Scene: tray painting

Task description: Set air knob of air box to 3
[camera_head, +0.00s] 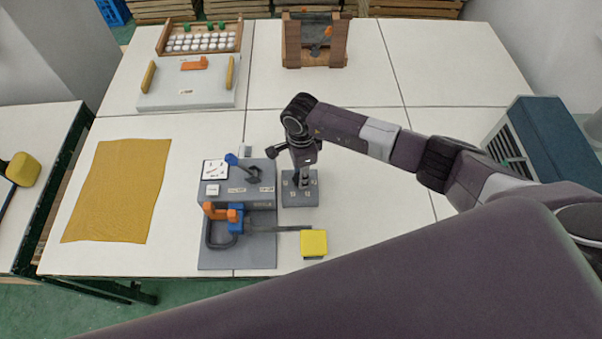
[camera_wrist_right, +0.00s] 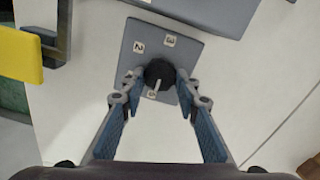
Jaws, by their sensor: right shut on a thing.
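The air box (camera_head: 287,200) is a small grey box on the table. In the right wrist view its grey top (camera_wrist_right: 190,58) carries white number tags, including a "2" (camera_wrist_right: 139,46) and a "3" (camera_wrist_right: 169,41). Its round black air knob (camera_wrist_right: 160,72) has a pale pointer line, directed toward a tag (camera_wrist_right: 152,95) on the gripper's side, away from the "3"; I cannot read that tag surely. My right gripper (camera_head: 303,181) is over the box from above, its fingers shut on either side of the knob (camera_wrist_right: 160,80). My left gripper is not in view.
A grey station (camera_head: 237,252) with blue and orange handles stands just left of the air box. A yellow block (camera_head: 313,243) is near its front right. A mustard cloth (camera_head: 118,190) lies further left. The table right of the box is clear.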

